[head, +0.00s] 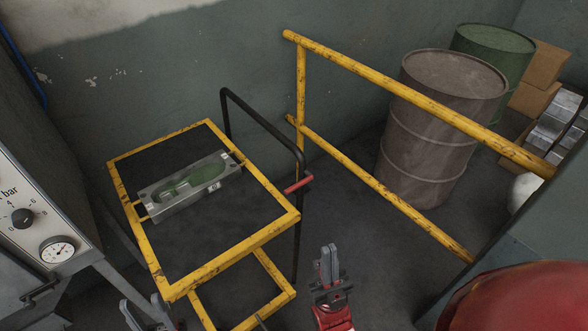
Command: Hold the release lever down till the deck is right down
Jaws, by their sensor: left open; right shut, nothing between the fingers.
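The deck (215,232) of a lift cart is a black plate with a worn yellow rim, standing above a lower yellow frame (275,272). A black push handle (262,118) rises behind its right side. The release lever, with a red grip (298,184), sits on the handle's right side. My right gripper (328,252) is shut and empty, below and right of the lever, apart from it. My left gripper (147,312) is open at the bottom edge, in front of the cart and partly cut off. The deck's underside is mostly hidden.
A grey mould (160,208) with a green sole shape lies on the deck. A yellow guard rail (400,92) stands at right, with a brown drum (440,130), green drum (495,48) and boxes behind. A gauge panel (30,215) stands at left. Floor right of the cart is clear.

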